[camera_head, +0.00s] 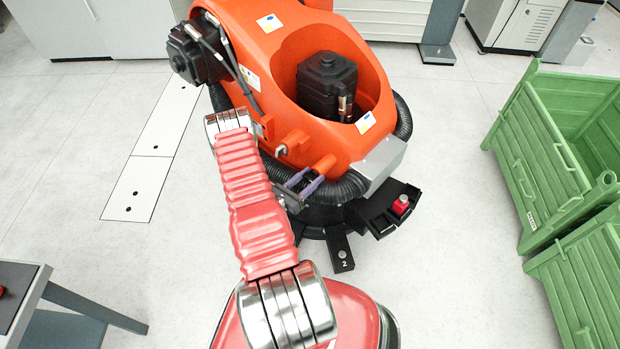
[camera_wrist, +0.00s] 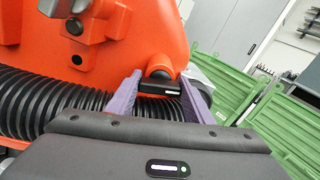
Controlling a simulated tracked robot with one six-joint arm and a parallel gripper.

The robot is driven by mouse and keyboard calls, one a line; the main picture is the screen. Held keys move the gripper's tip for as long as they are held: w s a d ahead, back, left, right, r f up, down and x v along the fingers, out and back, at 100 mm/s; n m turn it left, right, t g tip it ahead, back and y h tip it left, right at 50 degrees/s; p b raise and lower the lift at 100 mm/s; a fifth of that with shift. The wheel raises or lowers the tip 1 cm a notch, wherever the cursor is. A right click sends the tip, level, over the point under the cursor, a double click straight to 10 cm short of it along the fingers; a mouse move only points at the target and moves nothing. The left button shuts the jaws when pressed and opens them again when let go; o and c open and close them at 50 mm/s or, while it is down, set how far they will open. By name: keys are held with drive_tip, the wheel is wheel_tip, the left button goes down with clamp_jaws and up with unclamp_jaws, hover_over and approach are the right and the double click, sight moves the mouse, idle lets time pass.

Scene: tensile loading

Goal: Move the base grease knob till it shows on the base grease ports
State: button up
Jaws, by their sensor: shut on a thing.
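My gripper (camera_head: 303,184) is at the front of the orange robot base (camera_head: 355,150), just above the black corrugated hose. In the wrist view its two purple fingers (camera_wrist: 160,100) stand on either side of a small black knob (camera_wrist: 147,88) with a pale strip on its face. I take this for the base grease knob, and the gripper is shut on it. The knob sits in front of a rounded orange boss (camera_wrist: 162,62). An orange block with dark holes (camera_wrist: 77,42) is to its left; I cannot tell which fittings are the base grease ports.
The black corrugated hose (camera_wrist: 50,100) runs close below and beside the fingers. A black bracket with a red button (camera_head: 400,205) juts out at the lower right. Green crates (camera_head: 545,160) stand at the right, and a dark table (camera_head: 20,290) at the lower left. The floor between is clear.

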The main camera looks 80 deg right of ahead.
drive_tip(key=o, duration=1)
drive_tip(key=shift+o, duration=0.2)
drive_tip(key=shift+w+a, duration=0.1)
drive_tip(key=v, duration=1.3)
drive_tip(key=shift+a, duration=0.25)
drive_tip(key=shift+w+f, duration=0.1)
drive_tip(key=shift+w, duration=0.05)
